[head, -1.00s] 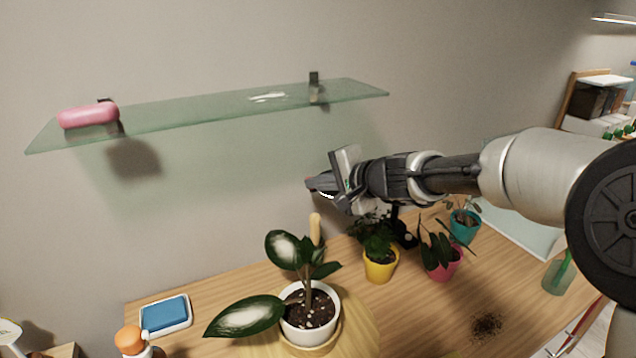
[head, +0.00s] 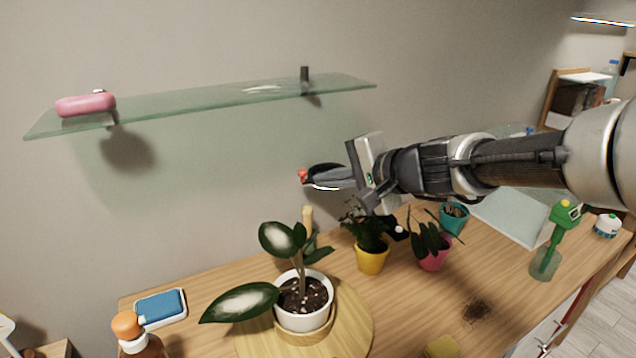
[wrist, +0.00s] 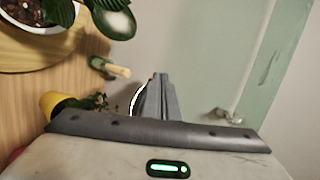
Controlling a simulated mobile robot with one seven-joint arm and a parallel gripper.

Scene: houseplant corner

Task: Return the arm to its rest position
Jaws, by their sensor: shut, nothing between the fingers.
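My gripper (head: 306,176) is in the air in front of the wall, above the desk and below the right part of the glass shelf. Its fingers point left and are shut with nothing between them. The shut fingers also show in the wrist view (wrist: 158,92). My arm reaches in from the right edge of the head view.
On the desk (head: 400,310) stand a white-potted plant (head: 303,308) on a round wooden board, and yellow (head: 372,259), pink (head: 433,258) and teal (head: 454,219) pots. A green spray bottle (head: 546,262) stands right. The glass shelf (head: 210,102) holds a pink case (head: 85,104).

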